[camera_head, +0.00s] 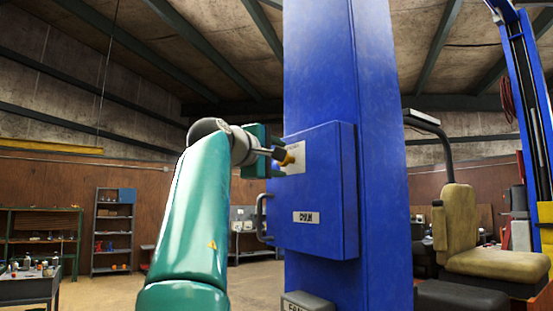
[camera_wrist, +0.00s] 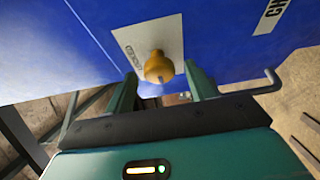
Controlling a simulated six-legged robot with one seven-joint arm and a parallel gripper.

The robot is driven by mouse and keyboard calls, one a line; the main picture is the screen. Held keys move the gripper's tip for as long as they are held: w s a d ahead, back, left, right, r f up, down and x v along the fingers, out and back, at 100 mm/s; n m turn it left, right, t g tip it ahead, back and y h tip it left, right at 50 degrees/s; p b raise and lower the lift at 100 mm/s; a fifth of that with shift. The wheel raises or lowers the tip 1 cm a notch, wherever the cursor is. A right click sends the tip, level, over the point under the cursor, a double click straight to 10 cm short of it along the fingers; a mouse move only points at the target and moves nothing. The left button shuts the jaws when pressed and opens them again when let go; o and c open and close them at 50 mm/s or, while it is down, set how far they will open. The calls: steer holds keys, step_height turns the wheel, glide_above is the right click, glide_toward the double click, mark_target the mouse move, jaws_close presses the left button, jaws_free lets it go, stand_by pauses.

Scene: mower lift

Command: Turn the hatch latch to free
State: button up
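The hatch (camera_head: 310,195) is a blue box door on the front of a blue column, and it looks shut. The hatch latch (camera_head: 285,157) is a small yellow-orange knob on a pale plate at the hatch's upper left; it also shows in the wrist view (camera_wrist: 159,66). My gripper (camera_head: 276,153) is at the knob, at the end of my green arm. In the wrist view my gripper (camera_wrist: 160,74) is open, with one finger on each side of the knob and gaps between. I cannot tell whether either finger touches it.
A metal handle (camera_head: 262,218) sticks out at the hatch's left edge, below my gripper. A label (camera_head: 306,217) is on the hatch's lower part. A grey box (camera_head: 307,303) is at the column's foot. A tan seat (camera_head: 490,262) stands to the right. Shelves (camera_head: 113,230) are far left.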

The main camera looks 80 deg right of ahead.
steer(key=shift+w+a, duration=0.1)
steer(key=v, duration=1.3)
steer(key=shift+a, duration=0.3)
steer(key=shift+w, duration=0.1)
